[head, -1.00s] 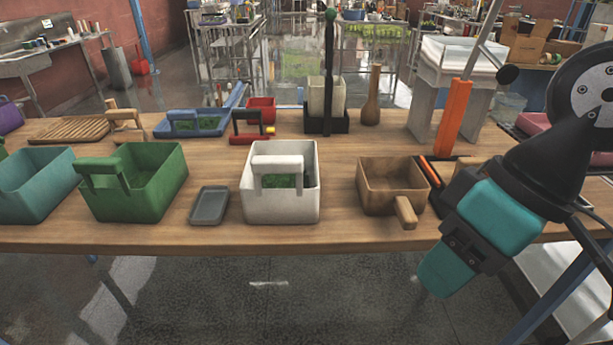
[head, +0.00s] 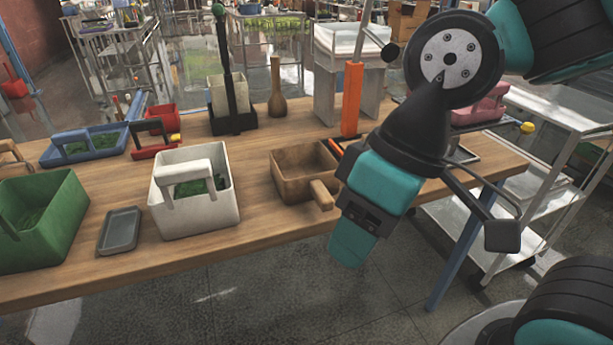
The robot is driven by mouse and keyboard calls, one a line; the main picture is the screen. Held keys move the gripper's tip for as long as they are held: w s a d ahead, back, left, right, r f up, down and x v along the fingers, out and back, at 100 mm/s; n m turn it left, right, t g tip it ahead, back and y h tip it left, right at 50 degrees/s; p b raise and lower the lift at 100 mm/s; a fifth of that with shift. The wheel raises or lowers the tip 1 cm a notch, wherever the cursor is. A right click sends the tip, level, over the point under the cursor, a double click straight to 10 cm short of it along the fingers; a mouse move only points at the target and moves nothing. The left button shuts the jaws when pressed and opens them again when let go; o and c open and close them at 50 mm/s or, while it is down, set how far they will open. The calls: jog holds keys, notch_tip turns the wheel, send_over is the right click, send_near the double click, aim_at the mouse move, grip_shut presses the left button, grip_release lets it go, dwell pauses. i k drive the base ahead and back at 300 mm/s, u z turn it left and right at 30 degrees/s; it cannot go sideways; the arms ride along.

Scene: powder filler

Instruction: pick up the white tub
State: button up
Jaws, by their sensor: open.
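The white tub (head: 196,216) stands upright on the wooden table, left of centre in the head view. It is box-shaped and open-topped, with a white handle (head: 186,174) over it and green stuff (head: 197,187) inside. My gripper (head: 350,246), teal and black, hangs over the table's front edge to the right of the tub, pointing down. It is open, well apart from the tub, and nothing shows in it. The gap between its fingertips is hard to make out from this angle.
A small grey tray (head: 119,231) and a green tub (head: 50,225) lie left of the white tub. A brown wooden box with a handle (head: 296,184) stands between the tub and my gripper. A black holder (head: 234,122) and blue tray (head: 85,155) are behind.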

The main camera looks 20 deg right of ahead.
aim_at(192, 193)
jog(key=k, duration=0.5)
jog(key=u, duration=2.15)
jog(key=i, duration=1.6)
jog(key=z, duration=1.7)
